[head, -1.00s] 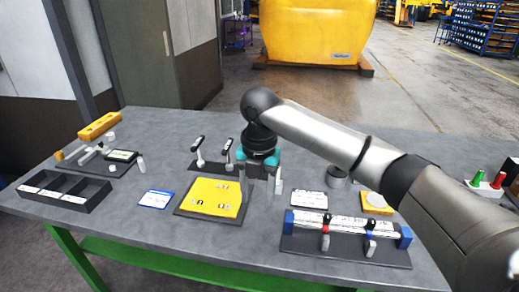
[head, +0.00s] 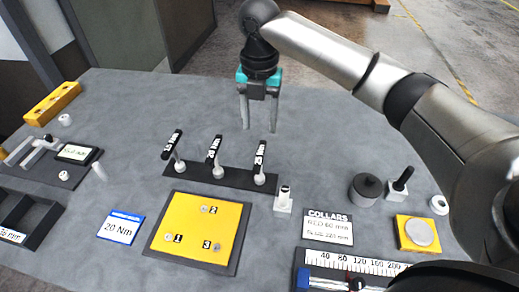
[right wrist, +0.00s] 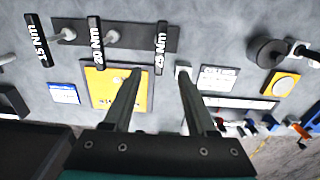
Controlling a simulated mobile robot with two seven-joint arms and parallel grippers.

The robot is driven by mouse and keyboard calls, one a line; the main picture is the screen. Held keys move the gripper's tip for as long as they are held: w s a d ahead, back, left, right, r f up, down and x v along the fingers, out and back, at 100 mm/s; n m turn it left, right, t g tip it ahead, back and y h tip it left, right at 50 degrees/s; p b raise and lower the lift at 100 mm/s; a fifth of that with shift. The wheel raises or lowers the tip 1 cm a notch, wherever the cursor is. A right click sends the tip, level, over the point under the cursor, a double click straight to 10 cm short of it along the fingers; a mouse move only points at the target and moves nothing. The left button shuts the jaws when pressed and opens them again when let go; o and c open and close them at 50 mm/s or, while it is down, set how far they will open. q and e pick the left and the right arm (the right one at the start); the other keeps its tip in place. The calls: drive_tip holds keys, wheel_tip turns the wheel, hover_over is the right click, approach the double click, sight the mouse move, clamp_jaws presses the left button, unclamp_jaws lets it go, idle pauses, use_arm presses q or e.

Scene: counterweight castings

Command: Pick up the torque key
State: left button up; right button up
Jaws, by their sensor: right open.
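Three torque keys with black labelled handles stand in a dark rack (head: 200,174): 15 Nm (head: 172,145), 20 Nm (head: 215,150) and 25 Nm (head: 260,154). They also show in the right wrist view as 15 Nm (right wrist: 38,40), 20 Nm (right wrist: 96,40) and 25 Nm (right wrist: 161,48). A blue-edged card (head: 121,227) reads 20 Nm. My right gripper (head: 259,128) is open and empty, fingers pointing down, appearing above and behind the 25 Nm key in the head view. It also shows in the right wrist view (right wrist: 162,71). My left gripper is out of view.
A yellow plate (head: 185,225) with numbered spots lies in front of the rack. A small white block (head: 283,204), a collars card (head: 328,229), a dark round weight (head: 366,188) and a ruler fixture (head: 350,262) are to the right. The far table middle is clear.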

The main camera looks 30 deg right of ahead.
sight(259, 156)
wheel_tip(259, 156, down, 9)
drive_tip(key=shift+f+b, duration=0.1)
drive_tip(key=shift+b, duration=0.2)
drive_tip(key=shift+w+d+f, duration=0.1)
drive_tip(key=shift+f, duration=1.4)
drive_tip(key=shift+w+d+f, duration=0.1)
drive_tip(key=shift+f, duration=1.35)
clamp_jaws()
drive_tip(key=shift+r, duration=0.1)
